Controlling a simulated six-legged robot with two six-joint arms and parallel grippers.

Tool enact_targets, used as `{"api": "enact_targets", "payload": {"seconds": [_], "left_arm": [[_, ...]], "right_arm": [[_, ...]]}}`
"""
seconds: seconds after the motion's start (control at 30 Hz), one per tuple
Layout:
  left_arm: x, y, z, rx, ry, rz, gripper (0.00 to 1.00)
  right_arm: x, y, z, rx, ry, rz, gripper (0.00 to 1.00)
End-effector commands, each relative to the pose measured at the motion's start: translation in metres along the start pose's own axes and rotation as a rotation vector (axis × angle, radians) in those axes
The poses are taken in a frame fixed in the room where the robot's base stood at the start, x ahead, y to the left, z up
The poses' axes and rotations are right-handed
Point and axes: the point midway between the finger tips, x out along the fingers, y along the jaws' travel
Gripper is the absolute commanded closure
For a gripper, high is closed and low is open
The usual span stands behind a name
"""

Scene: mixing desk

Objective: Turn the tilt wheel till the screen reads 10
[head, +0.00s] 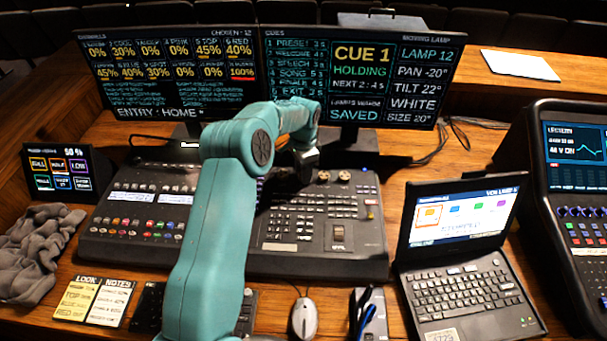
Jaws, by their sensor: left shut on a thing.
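The right monitor (358,77) reads TILT 22°, under LAMP 12 and PAN -20°. The lighting desk (318,262) stands below the monitors. Two small brown-topped wheels (344,176) show at its back edge, right of my left gripper. My left gripper (303,178) points down at the back of the desk, beside these wheels. It is shut on what looks like the tilt wheel, which my gripper and arm hide. The fingertips are dark and hard to make out. My right gripper is not in view.
A laptop (468,285) stands right of the desk, with another console (575,170) beyond it. A mouse (304,318), notes (90,300) and a grey cloth (32,255) lie along the front and left. A small touch screen (58,172) stands at left.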

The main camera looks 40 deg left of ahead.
Motion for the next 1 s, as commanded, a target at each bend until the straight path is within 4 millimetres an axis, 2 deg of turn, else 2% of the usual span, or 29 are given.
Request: {"api": "enact_targets", "payload": {"seconds": [0.1,0.5,1.0], "left_arm": [[-0.002,-0.003,0.0,-0.095,0.005,-0.008,0.94],[-0.005,-0.003,0.0,-0.341,0.008,-0.01,0.94],[-0.007,-0.003,-0.001,-0.413,0.01,-0.011,0.94]], "right_arm": [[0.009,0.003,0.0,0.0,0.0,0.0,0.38],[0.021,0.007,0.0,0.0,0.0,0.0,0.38],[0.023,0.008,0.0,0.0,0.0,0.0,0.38]]}}
